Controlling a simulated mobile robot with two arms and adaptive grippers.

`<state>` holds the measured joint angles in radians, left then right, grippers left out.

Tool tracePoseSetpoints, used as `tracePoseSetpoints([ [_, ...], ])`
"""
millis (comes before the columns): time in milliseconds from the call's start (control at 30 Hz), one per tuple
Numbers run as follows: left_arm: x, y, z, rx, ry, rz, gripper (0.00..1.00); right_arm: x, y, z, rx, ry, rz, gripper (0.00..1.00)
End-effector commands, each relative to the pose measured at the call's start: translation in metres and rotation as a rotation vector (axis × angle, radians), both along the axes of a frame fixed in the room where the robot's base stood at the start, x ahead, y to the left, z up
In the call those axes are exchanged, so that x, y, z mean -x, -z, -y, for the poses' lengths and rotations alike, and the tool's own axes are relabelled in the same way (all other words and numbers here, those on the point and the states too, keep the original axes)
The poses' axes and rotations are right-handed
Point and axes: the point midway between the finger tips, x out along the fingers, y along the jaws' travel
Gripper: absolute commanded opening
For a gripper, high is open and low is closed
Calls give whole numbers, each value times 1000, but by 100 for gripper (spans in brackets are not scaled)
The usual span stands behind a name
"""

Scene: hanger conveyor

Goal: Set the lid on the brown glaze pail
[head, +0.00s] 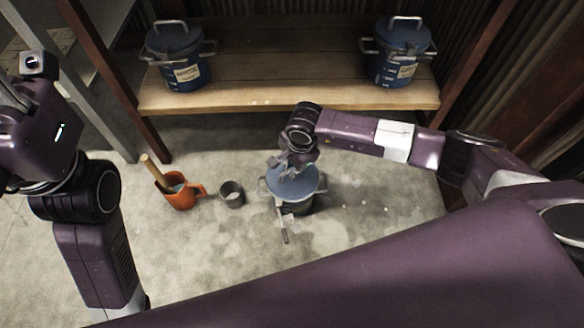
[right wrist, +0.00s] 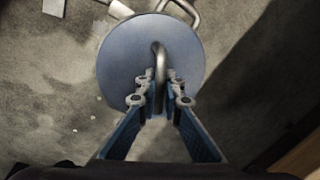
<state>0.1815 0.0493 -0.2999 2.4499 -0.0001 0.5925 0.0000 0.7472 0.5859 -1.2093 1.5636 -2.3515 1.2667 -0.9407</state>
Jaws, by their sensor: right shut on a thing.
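My right gripper (head: 292,163) points down over a pail (head: 300,206) on the concrete floor. It is shut on the handle of a round blue lid (head: 302,186). In the right wrist view, the gripper (right wrist: 161,88) grips the handle bar near the middle of the lid (right wrist: 125,62). The lid covers the pail's top, and a pail side handle (right wrist: 190,8) shows past its rim. I cannot tell whether the lid rests on the rim or hovers just above it. The pail's label is not readable. My left arm is at the far left; its fingers do not show.
Two lidded blue pails stand on the wooden shelf (head: 290,97), one left (head: 182,75), one right (head: 388,72). On the floor left of the pail are a small grey cup (head: 232,195) and an orange jug (head: 182,198) with a wooden-handled tool. Floor right of the pail is clear.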

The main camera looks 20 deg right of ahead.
Motion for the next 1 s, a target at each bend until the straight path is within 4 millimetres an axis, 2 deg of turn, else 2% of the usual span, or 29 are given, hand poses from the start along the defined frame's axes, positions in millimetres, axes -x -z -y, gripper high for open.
tracePoseSetpoints([
  [700,3,-1,0,0,0,14,37,0,2,0,0,0,1,0],
  [733,3,-1,0,0,0,14,37,-1,2,0,0,0,1,8],
  [800,3,-2,0,0,0,13,37,0,2,0,0,0,1,16],
  [1000,3,-1,0,0,0,11,37,0,2,0,0,0,1,16],
])
